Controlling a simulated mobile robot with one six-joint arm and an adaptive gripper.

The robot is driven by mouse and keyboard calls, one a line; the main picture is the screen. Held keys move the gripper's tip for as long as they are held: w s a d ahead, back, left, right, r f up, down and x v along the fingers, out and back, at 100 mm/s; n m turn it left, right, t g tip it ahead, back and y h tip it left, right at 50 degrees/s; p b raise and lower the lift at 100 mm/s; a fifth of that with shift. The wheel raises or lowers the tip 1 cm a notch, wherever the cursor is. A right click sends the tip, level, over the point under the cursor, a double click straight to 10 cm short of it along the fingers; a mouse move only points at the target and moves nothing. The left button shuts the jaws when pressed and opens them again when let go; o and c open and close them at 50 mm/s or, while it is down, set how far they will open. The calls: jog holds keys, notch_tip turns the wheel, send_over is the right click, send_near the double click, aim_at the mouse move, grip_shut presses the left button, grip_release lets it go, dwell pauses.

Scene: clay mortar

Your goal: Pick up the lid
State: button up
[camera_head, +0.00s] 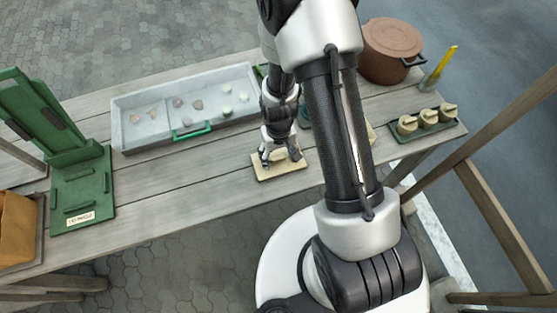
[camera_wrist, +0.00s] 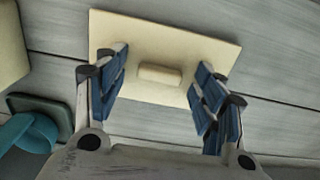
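The lid (camera_head: 293,172) is a flat cream rectangular plate lying on the grey plank table. In the wrist view the lid (camera_wrist: 165,32) shows a small raised cream block handle (camera_wrist: 160,75) at its middle. My gripper (camera_head: 281,158) is over the lid, pointing down. In the wrist view my gripper (camera_wrist: 160,88) is open, with one blue-padded finger on each side of the handle and clear gaps between. The fingertips overlap the lid's face in that view; I cannot tell whether they touch it.
A grey tray (camera_head: 128,144) with several small pieces and a green handle lies left of my gripper. A green stand (camera_head: 85,190) is further left. A brown pot (camera_head: 392,50) and several small cream jars on a green tray (camera_head: 400,139) are at right. A teal object (camera_wrist: 40,132) shows in the wrist view.

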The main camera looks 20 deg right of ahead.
jog(key=c, duration=0.8)
jog(key=shift+r, duration=0.15)
